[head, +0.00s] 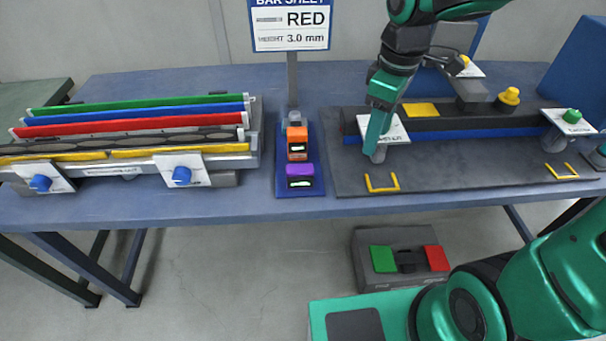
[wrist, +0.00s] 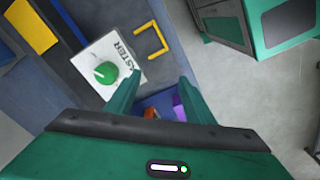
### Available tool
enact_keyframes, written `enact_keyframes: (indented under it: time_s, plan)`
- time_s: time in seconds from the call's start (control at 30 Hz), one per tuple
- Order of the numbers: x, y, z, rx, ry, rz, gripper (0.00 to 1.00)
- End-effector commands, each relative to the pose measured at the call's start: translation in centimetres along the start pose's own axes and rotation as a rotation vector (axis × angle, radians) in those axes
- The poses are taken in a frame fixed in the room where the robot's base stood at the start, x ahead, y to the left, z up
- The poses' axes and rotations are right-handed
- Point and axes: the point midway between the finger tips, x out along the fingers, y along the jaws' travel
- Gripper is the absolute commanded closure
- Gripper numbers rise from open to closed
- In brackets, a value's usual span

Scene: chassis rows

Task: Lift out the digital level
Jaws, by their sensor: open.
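Two small devices with displays, one orange (head: 297,143) and one purple (head: 300,176), sit on a narrow blue tray (head: 285,190) mid-table in the head view. I cannot tell which, if either, is the digital level. My gripper (head: 375,150) hangs to their right, over a white plate (head: 396,128) on the dark fixture. In the wrist view my gripper (wrist: 160,80) is open, with nothing between its fingertips. The orange device (wrist: 150,113) and purple device (wrist: 179,108) show partly behind the fingers, mostly hidden.
A rack with green, blue, red (head: 130,125) and yellow bars stands at left, with blue knobs (head: 181,175) on white plates. A sign (head: 291,25) reads RED, 3.0 mm. The dark fixture base (head: 460,180) fills the right. A grey box (head: 395,240) with green and red pads is below.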

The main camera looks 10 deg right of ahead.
Motion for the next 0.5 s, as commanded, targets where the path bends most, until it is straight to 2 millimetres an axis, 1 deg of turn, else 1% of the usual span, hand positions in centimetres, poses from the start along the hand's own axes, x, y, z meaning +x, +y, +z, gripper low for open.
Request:
enact_keyframes:
  time_s: [0.03, 0.1, 0.2, 0.3, 0.33, 0.43, 0.5]
  plan:
    - [0.5, -1.4, -3.2, -0.148, 0.012, -0.016, 0.52]
    - [1.0, -3.2, -6.6, -0.321, 0.031, -0.034, 0.52]
    - [1.4, -5.4, -9.9, -0.499, 0.057, -0.051, 0.52]
    - [1.7, -6.8, -11.7, -0.597, 0.072, -0.063, 0.52]
    - [1.9, -7.0, -12.0, -0.613, 0.074, -0.065, 0.52]
    - [3.0, -7.4, -12.4, -0.636, 0.078, -0.069, 0.52]
    - [4.0, -7.5, -12.4, -0.636, 0.077, -0.07, 0.52]
